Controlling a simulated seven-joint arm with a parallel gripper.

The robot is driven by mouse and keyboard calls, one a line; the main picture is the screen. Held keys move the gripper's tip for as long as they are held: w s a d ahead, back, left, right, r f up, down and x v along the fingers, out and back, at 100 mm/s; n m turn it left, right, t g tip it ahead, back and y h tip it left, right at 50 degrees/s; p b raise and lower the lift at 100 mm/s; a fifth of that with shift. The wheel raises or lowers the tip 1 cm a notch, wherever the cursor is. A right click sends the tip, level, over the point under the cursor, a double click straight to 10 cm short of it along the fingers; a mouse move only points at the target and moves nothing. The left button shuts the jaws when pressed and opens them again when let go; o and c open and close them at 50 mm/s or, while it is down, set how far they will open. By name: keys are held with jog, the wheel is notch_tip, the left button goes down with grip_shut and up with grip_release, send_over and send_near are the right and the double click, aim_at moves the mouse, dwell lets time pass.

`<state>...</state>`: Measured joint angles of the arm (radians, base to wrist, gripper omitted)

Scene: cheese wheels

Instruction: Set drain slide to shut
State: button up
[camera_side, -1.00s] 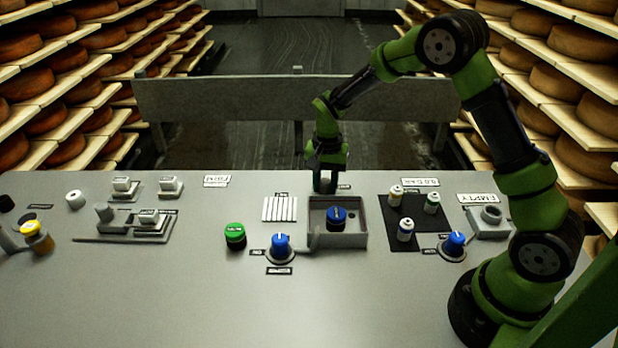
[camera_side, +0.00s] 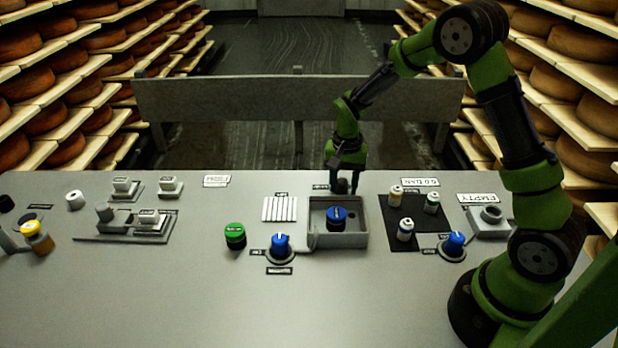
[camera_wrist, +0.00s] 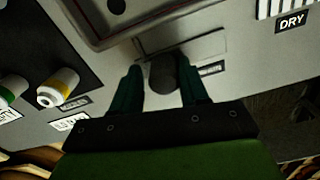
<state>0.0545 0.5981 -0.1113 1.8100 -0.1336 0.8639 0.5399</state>
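The drain slide seems to be the dark round knob (camera_wrist: 162,72) on a thin flat track (camera_wrist: 205,48) behind the grey tray. In the wrist view the knob is near the track's left end. My gripper (camera_wrist: 160,88) straddles it, one finger on each side, with a gap at least on the left; contact on the right cannot be told. In the side view my gripper (camera_side: 345,186) points down behind the tray, its fingers apart with the knob (camera_side: 342,186) between them. A small label (camera_wrist: 213,68) beside the track is too small to read.
The grey tray (camera_side: 362,240) holding a blue-topped knob (camera_side: 336,218) is just in front of my gripper. A dark mat (camera_side: 388,240) with several small bottles lies to the right. A white ribbed rack (camera_side: 280,209) is to the left.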

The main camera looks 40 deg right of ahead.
aim_at(344, 179)
jog(key=o, duration=0.3)
jog(key=shift+d, duration=0.1)
notch_tip(344, 179, up, 17)
dwell(0.5)
jog(key=s+a+r+n+t, duration=0.2)
jog(key=s+a, duration=0.1)
jog(key=s, duration=0.3)
jog(key=s+a+r+n+t+y, duration=0.1)
jog(key=s+a+r+n+t, duration=0.1)
jog(key=s, duration=0.4)
jog(key=s+a+r+n+t+y, duration=0.1)
jog(key=s+a+r+n+t, duration=0.1)
jog(key=s, duration=0.4)
jog(key=shift+s+a+n+t, duration=0.3)
jog(key=shift+a+n+t, duration=0.3)
jog(key=shift+a, duration=0.65)
